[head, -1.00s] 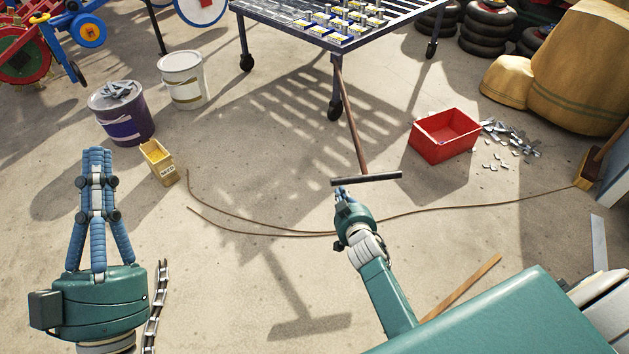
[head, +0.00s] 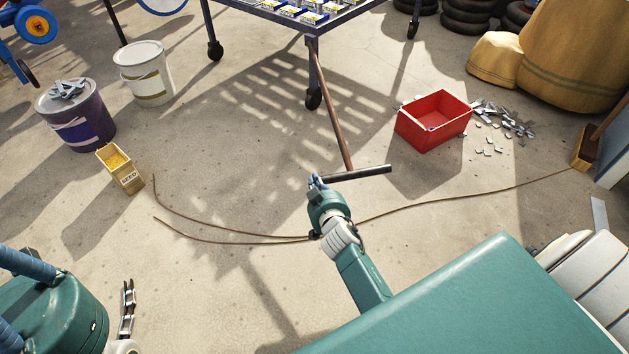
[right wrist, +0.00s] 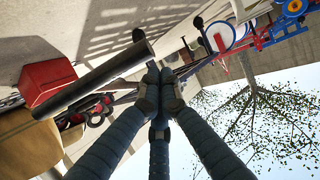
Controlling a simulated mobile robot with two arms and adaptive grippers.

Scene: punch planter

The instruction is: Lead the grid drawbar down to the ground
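The grid drawbar (head: 330,108) is a thin brown rod slanting down from the wheeled grid table (head: 345,18) to a dark crossbar handle (head: 358,174), held clear of the floor. In the right wrist view the handle (right wrist: 95,80) runs diagonally left of my fingers. My right gripper (head: 315,182) is at the handle's left end. Its blue fingertips (right wrist: 158,78) are drawn together, with the bar beside them rather than visibly between them; whether they touch is unclear.
A red bin (head: 432,122) with metal scraps beside it stands right of the handle. A seed box (head: 121,170), purple bucket (head: 78,120) and white bucket (head: 145,73) stand left. A thin cord (head: 450,205) crosses the floor. Floor below the handle is mostly clear.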

